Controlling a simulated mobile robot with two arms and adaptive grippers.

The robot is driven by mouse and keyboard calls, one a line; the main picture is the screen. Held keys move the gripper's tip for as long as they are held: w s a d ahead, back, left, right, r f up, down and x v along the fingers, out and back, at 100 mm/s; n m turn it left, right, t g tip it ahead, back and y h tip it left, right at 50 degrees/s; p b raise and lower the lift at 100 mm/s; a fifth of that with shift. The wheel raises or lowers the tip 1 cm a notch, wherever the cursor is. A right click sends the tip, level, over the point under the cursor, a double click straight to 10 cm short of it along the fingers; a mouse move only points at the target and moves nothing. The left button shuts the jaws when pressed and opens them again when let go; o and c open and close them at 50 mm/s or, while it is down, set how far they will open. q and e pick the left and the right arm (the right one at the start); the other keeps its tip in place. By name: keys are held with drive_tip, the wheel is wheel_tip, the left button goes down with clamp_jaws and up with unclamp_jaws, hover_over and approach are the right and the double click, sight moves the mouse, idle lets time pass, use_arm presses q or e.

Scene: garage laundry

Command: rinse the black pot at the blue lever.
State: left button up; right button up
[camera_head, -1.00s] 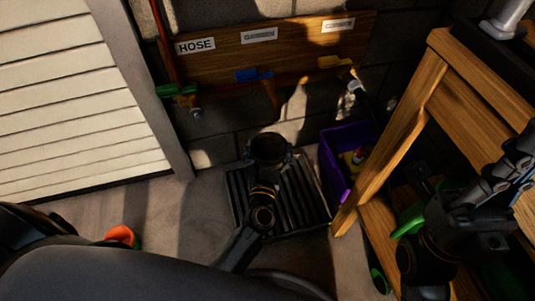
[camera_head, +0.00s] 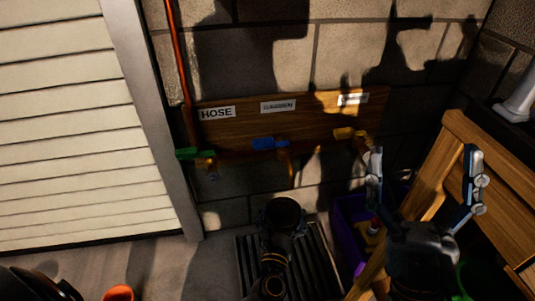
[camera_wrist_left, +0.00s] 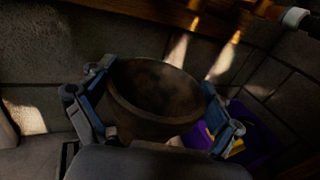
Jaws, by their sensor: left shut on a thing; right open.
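My left gripper (camera_head: 281,228) is shut on the black pot (camera_head: 284,212), with its fingers on both sides of the pot. The pot's open mouth shows dark and brownish in the left wrist view (camera_wrist_left: 155,90). The pot is above the drain grate, below the blue lever (camera_head: 269,143) and its spout (camera_head: 291,172). No water shows at the spout. My right gripper (camera_head: 424,190) is open and empty, fingers pointing up, in front of the wooden bench at the right.
A green lever (camera_head: 194,154) is on the left below the HOSE label, a yellow lever (camera_head: 349,133) on the right. A slatted grate (camera_head: 318,262) lies on the floor. A purple bin (camera_head: 350,216) and wooden bench (camera_head: 497,170) stand right. An orange object (camera_head: 118,293) is bottom left.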

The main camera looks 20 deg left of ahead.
drive_tip(key=w+a+f+n+g, duration=0.3)
drive_tip(key=a+n, duration=0.1)
drive_tip(key=a, duration=0.2)
drive_tip(key=w+a+f+n+g, duration=0.25)
drive_tip(key=a+n+g, duration=0.2)
drive_tip(key=a, duration=0.25)
drive_tip(key=n+h, duration=1.1)
drive_tip(key=n, duration=0.6)
approach(264, 144)
drive_tip(key=x, duration=0.9)
drive_tip(key=shift+w+a, duration=0.2)
drive_tip(key=shift+w, duration=0.05)
